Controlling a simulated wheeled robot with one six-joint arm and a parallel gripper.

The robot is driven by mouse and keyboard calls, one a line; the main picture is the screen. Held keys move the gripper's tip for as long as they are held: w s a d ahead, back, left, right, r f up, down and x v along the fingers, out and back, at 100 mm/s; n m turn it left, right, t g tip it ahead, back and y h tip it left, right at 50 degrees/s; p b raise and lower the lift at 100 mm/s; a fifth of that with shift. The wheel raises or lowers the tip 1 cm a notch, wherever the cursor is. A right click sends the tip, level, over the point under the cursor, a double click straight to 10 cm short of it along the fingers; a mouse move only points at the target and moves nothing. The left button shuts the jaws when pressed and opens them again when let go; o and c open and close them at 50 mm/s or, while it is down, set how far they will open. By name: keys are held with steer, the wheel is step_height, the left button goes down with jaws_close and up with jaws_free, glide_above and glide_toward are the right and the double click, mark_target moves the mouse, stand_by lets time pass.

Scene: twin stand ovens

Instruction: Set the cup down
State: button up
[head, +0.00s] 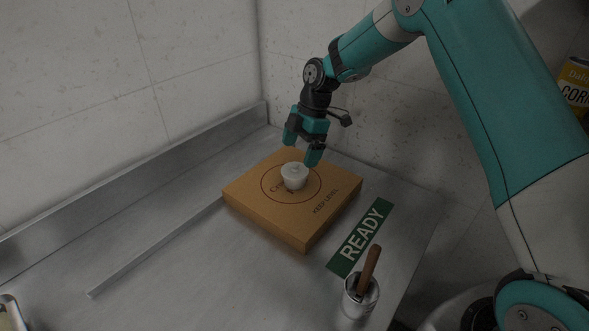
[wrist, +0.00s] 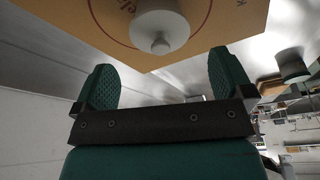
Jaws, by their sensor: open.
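A small white lidded cup (head: 294,177) stands upright on a closed brown cardboard box (head: 302,226), inside the circle printed on its top. In the wrist view the cup (wrist: 160,30) shows at the top centre, with its round knob towards me and the box (wrist: 235,22) behind it. My gripper (head: 300,149) is just above and behind the cup in the head view. In the wrist view its two teal fingers (wrist: 160,78) are spread wide with nothing between them. The cup lies beyond the fingertips, apart from them.
A green READY sign (head: 361,238) lies on the metal counter (head: 150,262) right of the box. A metal container (head: 361,296) holding a wooden-handled tool stands at the front right. A yellow can (head: 574,86) is at the far right. The counter left of the box is mostly clear.

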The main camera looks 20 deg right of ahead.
steer(key=s+a+r+m, duration=0.25)
steer(key=s+r, duration=0.35)
steer(key=r, duration=0.5)
steer(key=s+a+r+m, duration=0.1)
steer(key=s+m, duration=0.4)
steer(key=s, duration=0.9)
steer(key=s+a+r+m, duration=0.2)
steer(key=s+m, duration=0.4)
steer(key=s, duration=0.8)
steer(key=shift+s+a+t+y+b, duration=0.2)
steer(key=shift+a+t+y+b, duration=0.15)
steer(key=shift+t+y, duration=0.05)
